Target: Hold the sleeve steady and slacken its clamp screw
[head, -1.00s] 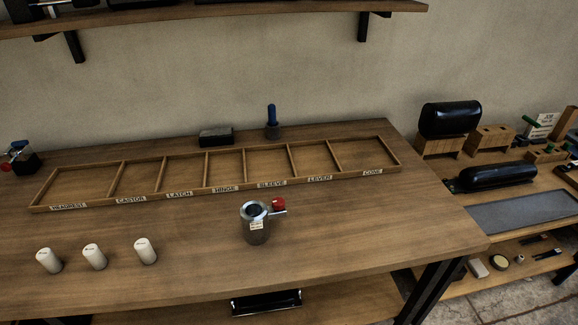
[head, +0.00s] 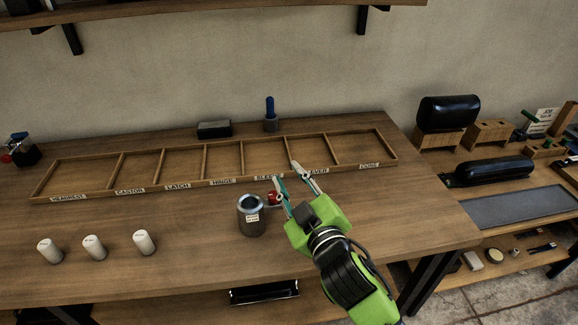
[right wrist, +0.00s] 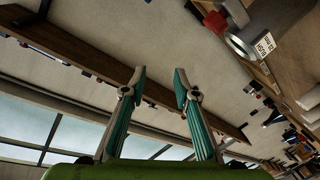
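The sleeve (head: 250,222) is a grey metal cylinder with an open top and a small white label, upright on the bench. The red knob (head: 273,198) of its clamp screw sticks out on the right, partly hidden by my gripper. My right gripper (head: 285,174) is open, with nothing between its fingers, just right of the sleeve and near the knob in the head view. In the right wrist view, the open fingers (right wrist: 159,74) have the sleeve (right wrist: 240,46) and red knob (right wrist: 214,22) off to the upper right, outside the gap. My left gripper is not in view.
An empty labelled wooden tray (head: 140,188) lies behind the sleeve. White cylinders (head: 94,247) stand at the left. A dark block (head: 214,130) and blue-handled tool (head: 270,113) stand at the back.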

